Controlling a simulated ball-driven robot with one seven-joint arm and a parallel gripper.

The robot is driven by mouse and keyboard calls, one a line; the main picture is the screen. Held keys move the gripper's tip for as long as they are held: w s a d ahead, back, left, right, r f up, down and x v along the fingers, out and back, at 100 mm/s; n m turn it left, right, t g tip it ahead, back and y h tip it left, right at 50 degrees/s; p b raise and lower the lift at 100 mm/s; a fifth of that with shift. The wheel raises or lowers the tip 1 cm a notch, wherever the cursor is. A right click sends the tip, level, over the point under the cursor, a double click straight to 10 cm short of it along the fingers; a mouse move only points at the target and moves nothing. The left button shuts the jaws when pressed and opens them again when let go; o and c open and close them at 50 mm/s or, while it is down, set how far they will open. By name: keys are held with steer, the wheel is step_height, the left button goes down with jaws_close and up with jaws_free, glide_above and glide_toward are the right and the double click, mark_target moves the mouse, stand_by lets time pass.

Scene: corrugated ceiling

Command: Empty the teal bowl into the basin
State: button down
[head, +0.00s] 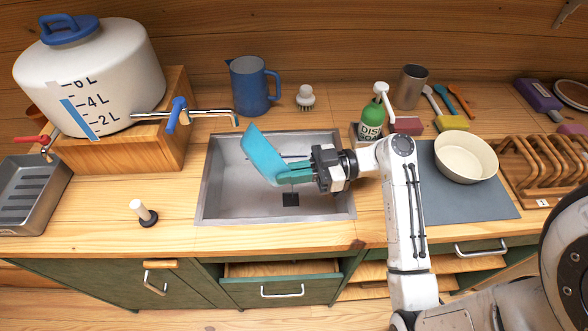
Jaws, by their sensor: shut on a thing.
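The teal bowl (263,152) is tipped steeply on its side above the basin, near its upper left part. My gripper (292,173) reaches in from the right and is shut on the bowl's lower right edge. The basin (230,207) is a grey metal sink set into the wooden counter. A small dark square (290,199) shows on its floor. The inside of the bowl and anything in it cannot be made out. I see no stream falling from it.
A white water tank (95,75) with a spout (215,112) stands left of the basin. A blue jug (252,88), brush (305,97) and green soap bottle (372,118) stand behind. A cream bowl (465,157) sits on the grey mat (440,200) at right.

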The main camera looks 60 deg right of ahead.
steer(key=shift+s+d+r, duration=0.1)
steer(key=shift+d, duration=0.05)
steer(key=shift+w+a+f+n+g+h, duration=0.25)
steer(key=shift+a+f+g+h, duration=0.1)
steer(key=shift+a+g+h, duration=0.15)
steer(key=shift+w+a+f+n+g+h, duration=0.25)
steer(key=shift+a+f+g+h, duration=0.15)
steer(key=shift+a, duration=0.15)
